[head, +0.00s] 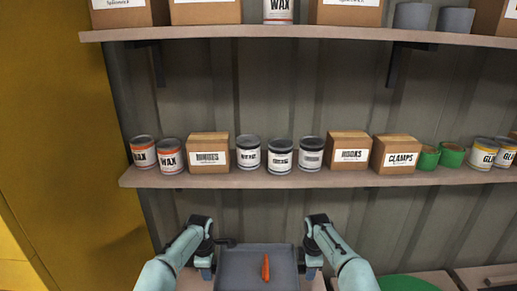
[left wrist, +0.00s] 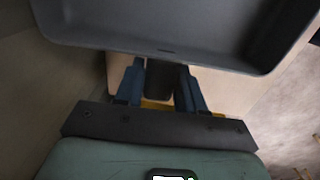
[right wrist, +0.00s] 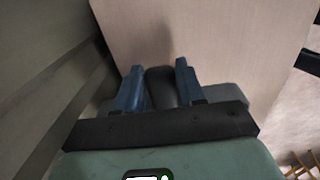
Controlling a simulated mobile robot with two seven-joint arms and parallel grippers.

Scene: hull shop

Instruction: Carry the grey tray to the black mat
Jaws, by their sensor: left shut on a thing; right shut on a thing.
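The grey tray (head: 228,262) is at the bottom of the head view, with a slim orange thing (head: 265,268) lying in it. My left gripper (head: 208,272) is at the tray's left side. In the left wrist view its blue fingers (left wrist: 160,85) are shut on a dark handle below the tray's rim (left wrist: 165,52). My right gripper (head: 312,270) is at the tray's right side. In the right wrist view its fingers (right wrist: 158,85) are shut on a dark handle. The black mat is not recognisable in any view.
A shelf (head: 240,179) with cans and boxes (head: 208,152) runs across ahead, above the tray. A higher shelf (head: 290,40) is above it. A yellow wall (head: 65,130) stands at left. A green round thing (head: 405,284) is at lower right. A small dark thing (head: 226,242) is just behind the tray.

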